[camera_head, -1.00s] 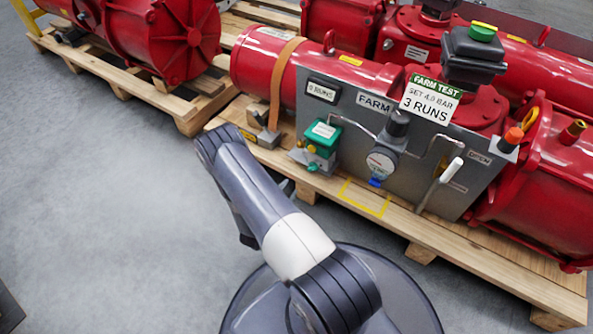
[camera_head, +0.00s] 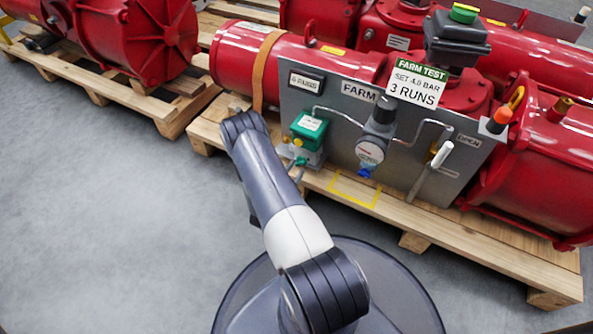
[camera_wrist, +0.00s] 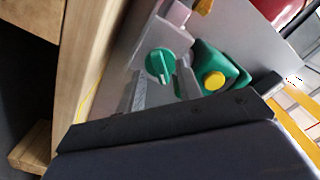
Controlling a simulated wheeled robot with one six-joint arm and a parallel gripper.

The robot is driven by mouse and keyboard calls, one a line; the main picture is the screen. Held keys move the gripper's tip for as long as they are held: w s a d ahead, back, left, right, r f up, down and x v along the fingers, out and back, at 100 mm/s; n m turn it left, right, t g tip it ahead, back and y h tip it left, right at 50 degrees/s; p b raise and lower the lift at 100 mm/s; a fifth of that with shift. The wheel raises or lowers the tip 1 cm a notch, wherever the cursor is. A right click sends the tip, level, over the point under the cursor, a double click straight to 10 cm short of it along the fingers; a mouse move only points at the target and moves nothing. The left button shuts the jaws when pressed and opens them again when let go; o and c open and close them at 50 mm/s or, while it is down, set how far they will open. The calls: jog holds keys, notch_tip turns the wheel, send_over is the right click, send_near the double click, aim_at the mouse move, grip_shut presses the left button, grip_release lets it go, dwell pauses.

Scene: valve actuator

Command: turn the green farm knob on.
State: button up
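My gripper is mostly hidden behind my arm there. The green box with a yellow button (camera_wrist: 214,80) is just right of the knob in the wrist view.
The grey FARM panel (camera_head: 340,112) carries a gauge (camera_head: 370,152), pipes, a white-handled lever (camera_head: 441,155) and an orange-capped fitting (camera_head: 499,119). A FARM TEST sign (camera_head: 417,82) reads set 4.0 bar, 3 runs. Red actuators stand on wooden pallets (camera_head: 420,225). Grey floor (camera_head: 110,230) is clear at left.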

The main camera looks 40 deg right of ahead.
jog(key=shift+w+d, duration=0.2)
jog(key=shift+d, duration=0.3)
grip_shut()
